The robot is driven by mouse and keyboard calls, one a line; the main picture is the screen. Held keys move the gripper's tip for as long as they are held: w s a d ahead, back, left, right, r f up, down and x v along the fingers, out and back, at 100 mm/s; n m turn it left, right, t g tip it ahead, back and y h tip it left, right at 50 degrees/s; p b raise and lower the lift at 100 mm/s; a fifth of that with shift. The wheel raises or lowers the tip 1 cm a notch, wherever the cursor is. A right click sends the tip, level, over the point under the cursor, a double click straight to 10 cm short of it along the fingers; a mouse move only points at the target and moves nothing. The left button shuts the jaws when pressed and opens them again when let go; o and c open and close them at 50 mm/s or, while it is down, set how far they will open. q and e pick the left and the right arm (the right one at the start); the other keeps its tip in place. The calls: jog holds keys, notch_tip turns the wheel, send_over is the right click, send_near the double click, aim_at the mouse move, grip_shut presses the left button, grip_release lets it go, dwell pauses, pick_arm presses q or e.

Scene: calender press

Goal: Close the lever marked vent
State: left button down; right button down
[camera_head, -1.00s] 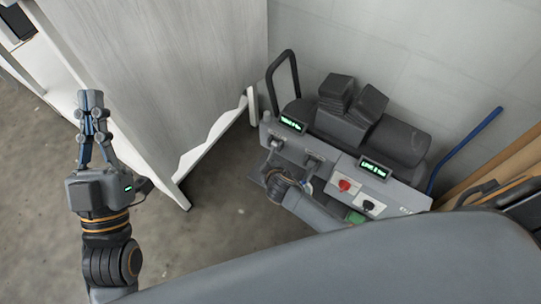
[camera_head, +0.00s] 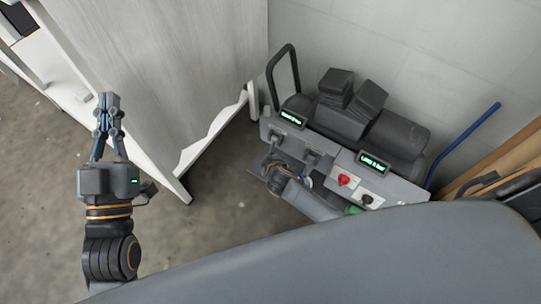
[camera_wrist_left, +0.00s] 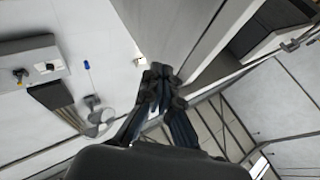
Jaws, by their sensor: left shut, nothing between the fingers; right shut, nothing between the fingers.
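The grey press panel (camera_head: 407,191) stands at the right centre in the head view. Small dark levers show on its left half, one near the left end (camera_head: 275,138) and one further right (camera_head: 312,157). Their labels are too small to read, so I cannot tell which is marked vent. My right gripper (camera_head: 270,163) is low in front of the panel's left part, close to the levers. Its fingers are small and partly hidden, and contact is unclear. My left gripper (camera_head: 107,103) is shut and empty, raised at the left, far from the panel. It also shows in the left wrist view (camera_wrist_left: 157,75).
The panel has two green displays (camera_head: 293,118) (camera_head: 374,164), a red knob (camera_head: 344,180) and a black knob (camera_head: 367,199). Dark rollers (camera_head: 398,137) lie behind. A pale cabinet (camera_head: 160,70) stands between my left gripper and the press. A blue bar (camera_head: 468,145) leans at right.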

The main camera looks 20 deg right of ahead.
pick_arm(q)
jog(key=shift+w+a+f+g+y, duration=0.1)
jog(key=shift+w+f+g+y, duration=0.1)
jog(key=shift+f+g, duration=0.4)
jog(key=shift+w+a+f+g+y, duration=0.1)
jog(key=shift+w+f+g+y, duration=0.15)
jog(key=shift+f, duration=0.65)
pick_arm(e)
jog(key=shift+r, duration=0.3)
pick_arm(q)
jog(key=shift+s+r+p, duration=0.1)
jog(key=shift+p, duration=0.2)
